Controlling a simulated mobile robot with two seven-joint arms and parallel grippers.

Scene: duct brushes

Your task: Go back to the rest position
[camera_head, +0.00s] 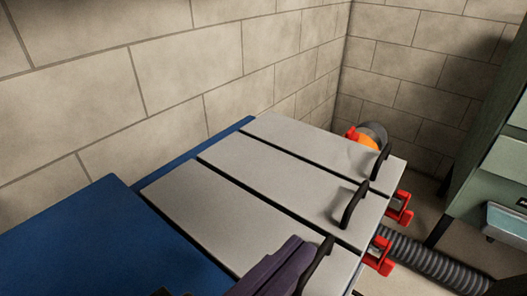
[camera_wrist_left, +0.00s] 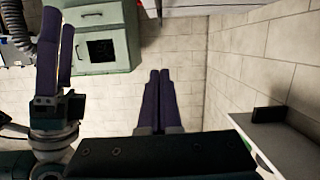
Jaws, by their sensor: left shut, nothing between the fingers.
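My left gripper (camera_head: 288,257) shows at the bottom of the head view as purple fingers, in front of the nearest grey panel. In the left wrist view its two purple fingers (camera_wrist_left: 160,75) lie side by side, shut and empty, over bare floor. My right gripper (camera_wrist_left: 58,35), also with purple fingers, stands at the left of the left wrist view.
A blue unit (camera_head: 70,240) carries grey panels (camera_head: 250,165) with black handles (camera_head: 353,204) and red latches (camera_head: 379,255). An orange part (camera_head: 361,138) sits behind it. A ribbed grey hose (camera_head: 430,262) runs toward a green cabinet (camera_head: 500,170). Block walls (camera_head: 170,75) close the back.

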